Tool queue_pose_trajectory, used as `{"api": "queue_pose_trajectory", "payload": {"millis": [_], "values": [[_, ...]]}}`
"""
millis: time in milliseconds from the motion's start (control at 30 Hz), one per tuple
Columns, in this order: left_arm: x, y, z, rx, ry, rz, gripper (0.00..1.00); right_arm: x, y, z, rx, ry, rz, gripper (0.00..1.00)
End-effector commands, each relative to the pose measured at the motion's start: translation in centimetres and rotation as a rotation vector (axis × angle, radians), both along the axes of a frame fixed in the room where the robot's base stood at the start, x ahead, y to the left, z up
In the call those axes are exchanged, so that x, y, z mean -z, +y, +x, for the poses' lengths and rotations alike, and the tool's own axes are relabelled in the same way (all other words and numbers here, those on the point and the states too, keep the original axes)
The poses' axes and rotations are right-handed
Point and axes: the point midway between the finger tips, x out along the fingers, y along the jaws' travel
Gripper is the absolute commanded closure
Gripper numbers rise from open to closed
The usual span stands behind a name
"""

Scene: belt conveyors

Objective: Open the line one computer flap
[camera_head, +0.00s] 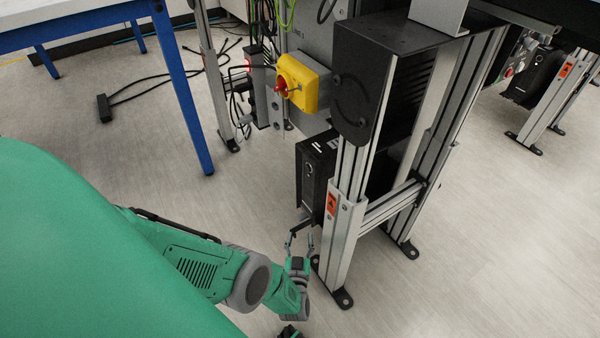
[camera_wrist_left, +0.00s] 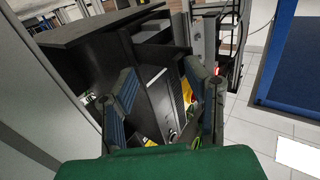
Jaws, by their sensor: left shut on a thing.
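The line one computer (camera_head: 318,165) is a black upright box mounted low in the aluminium conveyor frame. My left gripper (camera_head: 300,238) is at the lower front of the computer, with its fingers pointing up at it. In the left wrist view the fingers (camera_wrist_left: 165,100) stand on either side of the computer's dark front (camera_wrist_left: 158,88). The left gripper is shut on what seems to be the computer flap at the lower front edge. The exact contact is hard to see, and I cannot tell how far the flap is open.
An aluminium leg (camera_head: 342,235) with an orange label stands just right of my left gripper. A yellow box with a red switch (camera_head: 298,84) is above the computer. A blue-legged table (camera_head: 180,90) and loose cables (camera_head: 150,85) are at the left. The floor in front is clear.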

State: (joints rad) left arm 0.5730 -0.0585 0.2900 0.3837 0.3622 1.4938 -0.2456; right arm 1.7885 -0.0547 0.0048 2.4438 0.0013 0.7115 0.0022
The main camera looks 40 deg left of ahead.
Motion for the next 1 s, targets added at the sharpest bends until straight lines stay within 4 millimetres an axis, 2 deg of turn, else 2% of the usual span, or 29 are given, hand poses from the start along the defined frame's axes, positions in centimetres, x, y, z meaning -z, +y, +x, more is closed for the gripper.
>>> {"api": "queue_pose_trajectory", "payload": {"millis": [33, 367, 1000], "values": [[-0.5, -0.3, 0.8, 0.011, -0.01, -0.003, 0.72, 0.0, 0.0, -0.1, 0.0, 0.001, 0.0, 1.0], [-2.1, -0.2, 0.8, 0.009, -0.012, 0.002, 0.72, -0.1, 0.0, -0.1, 0.0, 0.0, 0.0, 1.0], [-8.9, 0.1, 0.3, 0.001, -0.004, 0.001, 0.72, 0.0, 0.0, -0.1, 0.0, 0.0, 0.0, 1.0]]}}
